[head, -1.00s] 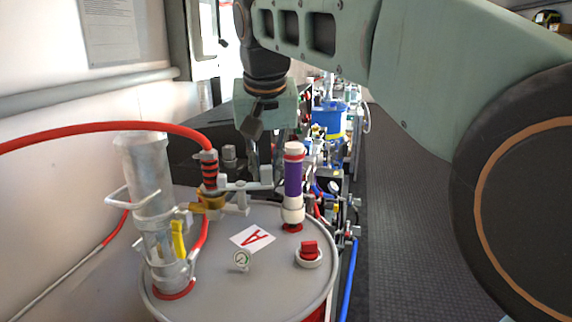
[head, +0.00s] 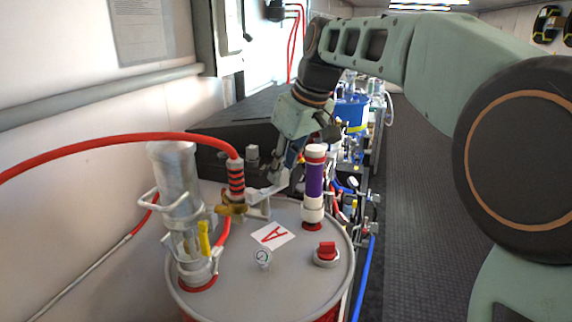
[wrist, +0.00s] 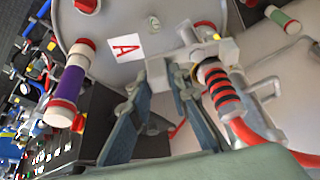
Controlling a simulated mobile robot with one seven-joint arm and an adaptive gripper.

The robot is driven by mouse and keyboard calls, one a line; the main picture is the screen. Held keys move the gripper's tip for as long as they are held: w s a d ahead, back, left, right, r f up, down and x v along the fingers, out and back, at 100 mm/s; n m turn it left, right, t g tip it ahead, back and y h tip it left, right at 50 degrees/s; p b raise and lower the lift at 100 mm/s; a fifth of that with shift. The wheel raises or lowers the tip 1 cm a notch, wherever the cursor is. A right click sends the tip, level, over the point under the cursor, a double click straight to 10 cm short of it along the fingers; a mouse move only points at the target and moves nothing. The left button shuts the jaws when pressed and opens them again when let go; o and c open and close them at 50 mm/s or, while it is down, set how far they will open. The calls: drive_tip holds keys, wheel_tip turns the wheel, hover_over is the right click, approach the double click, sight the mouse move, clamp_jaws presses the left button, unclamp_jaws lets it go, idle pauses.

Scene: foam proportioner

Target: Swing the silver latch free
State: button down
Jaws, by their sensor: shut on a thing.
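The silver latch (head: 258,194) is a pale metal bar beside the brass fitting and red-black hose end (head: 236,180), above the far part of the grey drum lid. My gripper (head: 279,175) is at the latch's right end, with its body tilted up and to the right. In the wrist view, my gripper (wrist: 160,80) has its two fingers on either side of the latch's pale end block (wrist: 157,72), shut on it. The finger pads partly cover the block. Another pale block (wrist: 222,50) sits close to the ribbed hose end.
The grey drum lid (head: 300,275) carries a clear-metal cylinder pump (head: 180,205), a purple-and-white cylinder (head: 314,185), a red-capped plug (head: 326,252) and a small gauge (head: 262,256). A red hose (head: 110,142) arches left. The dark floor (head: 408,200) at right is clear.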

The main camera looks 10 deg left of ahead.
drive_tip(key=shift+w+a+n, duration=0.1)
drive_tip(key=shift+n, duration=0.2)
idle(0.4)
drive_tip(key=c, duration=1.8)
unclamp_jaws()
drive_tip(key=v, duration=1.2)
drive_tip(key=shift+w, duration=0.1)
